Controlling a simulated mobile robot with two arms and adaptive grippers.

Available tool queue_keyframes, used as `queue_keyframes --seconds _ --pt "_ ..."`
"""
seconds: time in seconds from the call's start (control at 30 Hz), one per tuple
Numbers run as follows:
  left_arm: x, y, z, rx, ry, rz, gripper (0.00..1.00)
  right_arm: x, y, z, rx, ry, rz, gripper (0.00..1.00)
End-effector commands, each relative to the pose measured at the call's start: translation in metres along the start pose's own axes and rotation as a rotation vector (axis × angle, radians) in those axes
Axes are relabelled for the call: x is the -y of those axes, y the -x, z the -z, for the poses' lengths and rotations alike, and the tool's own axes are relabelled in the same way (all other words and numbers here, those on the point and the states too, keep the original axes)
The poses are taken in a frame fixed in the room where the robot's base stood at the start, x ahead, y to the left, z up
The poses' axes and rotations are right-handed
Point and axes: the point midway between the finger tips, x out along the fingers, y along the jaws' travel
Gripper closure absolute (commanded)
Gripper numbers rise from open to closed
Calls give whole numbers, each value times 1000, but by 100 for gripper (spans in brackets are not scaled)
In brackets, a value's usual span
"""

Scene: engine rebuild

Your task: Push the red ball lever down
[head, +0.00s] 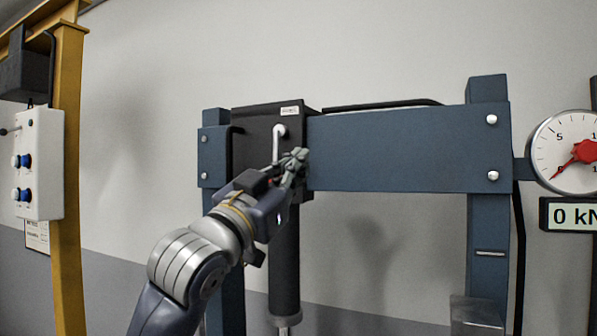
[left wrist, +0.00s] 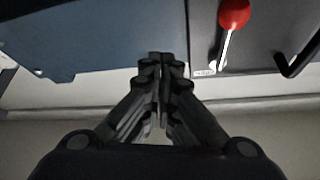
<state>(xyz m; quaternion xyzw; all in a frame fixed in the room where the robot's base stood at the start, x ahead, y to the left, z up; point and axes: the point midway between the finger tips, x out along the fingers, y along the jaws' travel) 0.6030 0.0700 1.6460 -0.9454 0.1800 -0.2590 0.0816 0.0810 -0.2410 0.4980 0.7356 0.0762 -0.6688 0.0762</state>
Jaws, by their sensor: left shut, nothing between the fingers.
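The lever's pale rod (head: 277,148) hangs down from its pivot on the dark block of the press. Its red ball (left wrist: 234,14) shows clearly in the left wrist view, at the rod's (left wrist: 225,47) lower end; that view is upside down. In the head view the ball is mostly or fully hidden behind my gripper. My left gripper (head: 298,156) is shut and empty, in front of the press, just right of the lever. In the left wrist view its closed fingers (left wrist: 162,60) are apart from the lever. My right gripper is not in view.
The blue press crossbeam (head: 400,150) runs right from the dark block (head: 252,135). A gauge (head: 565,150) and a display (head: 572,215) reading 0 kN stand at right. A black cylinder (head: 285,265) hangs below. A white control box (head: 40,165) is on the yellow post (head: 70,120) at left.

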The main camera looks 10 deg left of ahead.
Motion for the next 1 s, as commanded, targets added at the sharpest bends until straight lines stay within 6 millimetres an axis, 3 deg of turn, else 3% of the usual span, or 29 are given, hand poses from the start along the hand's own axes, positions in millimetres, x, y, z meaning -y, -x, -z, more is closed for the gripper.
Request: queue_keyframes --seconds 0.03,0.2,0.4,0.57,0.83,1.0 --pt "3 11 -3 0 -3 3 100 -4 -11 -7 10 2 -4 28" --pt "16 39 3 1 -3 4 100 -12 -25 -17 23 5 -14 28" --pt "29 66 12 0 -2 2 100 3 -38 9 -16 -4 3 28" --pt "33 75 16 1 -1 1 100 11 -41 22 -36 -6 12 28" --pt "34 76 16 2 0 0 100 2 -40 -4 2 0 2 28" --pt "34 76 16 2 0 0 100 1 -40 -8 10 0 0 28"
